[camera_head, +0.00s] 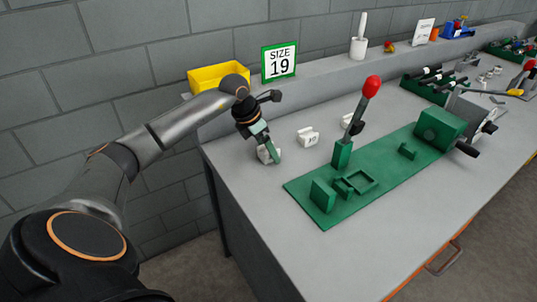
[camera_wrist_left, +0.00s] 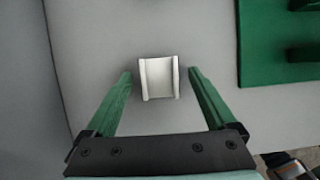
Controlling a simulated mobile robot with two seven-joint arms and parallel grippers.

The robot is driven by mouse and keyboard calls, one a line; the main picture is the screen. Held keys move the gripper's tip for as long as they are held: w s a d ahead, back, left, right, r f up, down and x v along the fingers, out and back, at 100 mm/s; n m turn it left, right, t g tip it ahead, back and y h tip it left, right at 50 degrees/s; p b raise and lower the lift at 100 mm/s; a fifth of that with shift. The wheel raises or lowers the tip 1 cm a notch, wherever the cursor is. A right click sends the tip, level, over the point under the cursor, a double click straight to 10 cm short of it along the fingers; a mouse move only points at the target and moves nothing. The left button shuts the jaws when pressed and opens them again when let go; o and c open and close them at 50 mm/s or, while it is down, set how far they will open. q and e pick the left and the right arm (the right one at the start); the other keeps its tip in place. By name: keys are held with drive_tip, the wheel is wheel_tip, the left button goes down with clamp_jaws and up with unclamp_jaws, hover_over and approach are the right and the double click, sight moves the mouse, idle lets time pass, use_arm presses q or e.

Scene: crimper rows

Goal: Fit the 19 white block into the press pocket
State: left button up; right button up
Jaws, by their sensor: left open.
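My left gripper (camera_head: 268,154) is over the left end of the bench, pointing down, open. A white block (camera_head: 264,157) is at its fingertips, partly hidden by them. In the left wrist view this white block (camera_wrist_left: 159,79) lies between the two spread green fingers of the left gripper (camera_wrist_left: 160,74), with a gap on each side. Its number is not visible. A second white block (camera_head: 308,137) with a dark marking, too small to read surely, stands to the right. The green press (camera_head: 315,206) has a square rimmed pocket (camera_head: 361,181), which looks empty. My right gripper is out of view.
A red-knobbed lever (camera_head: 371,88) rises behind the pocket, with another white piece (camera_head: 346,121) partly hidden behind it. A green crank unit (camera_head: 440,128) stands at the plate's right end. A "SIZE 19" sign (camera_head: 279,62) and yellow bin (camera_head: 217,75) are on the back ledge.

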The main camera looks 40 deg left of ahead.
use_arm(q)
clamp_jaws()
idle(0.8)
